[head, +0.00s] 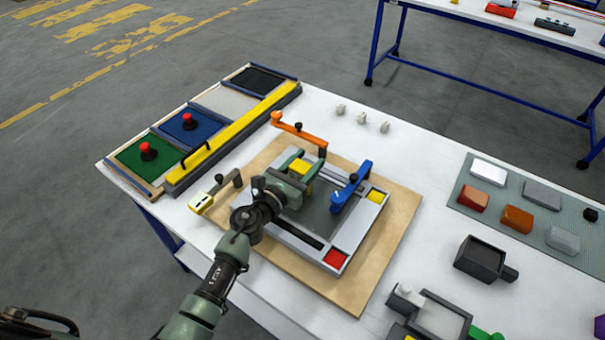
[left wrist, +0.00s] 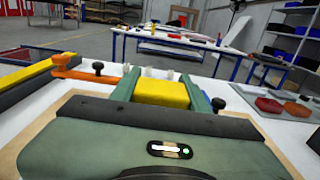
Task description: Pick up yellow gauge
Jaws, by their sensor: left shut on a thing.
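My left gripper (head: 301,168) is shut on a yellow block (head: 300,166), which looks like the yellow gauge. In the left wrist view the block (left wrist: 162,93) sits between the two green fingers, its top and near face showing. The gripper is over the far left part of a grey fixture frame (head: 352,234). The frame has a yellow corner pad (head: 376,196) and a red corner pad (head: 334,258). Whether the block touches the frame is hard to tell. My right gripper is not in view.
An orange clamp arm (head: 299,132) and a blue clamp arm (head: 351,185) stand beside the gripper. A smaller yellow piece with a dark handle (head: 200,202) lies to the left. A long yellow bar (head: 232,133) edges the coloured trays. Dark box (head: 482,258) stands right.

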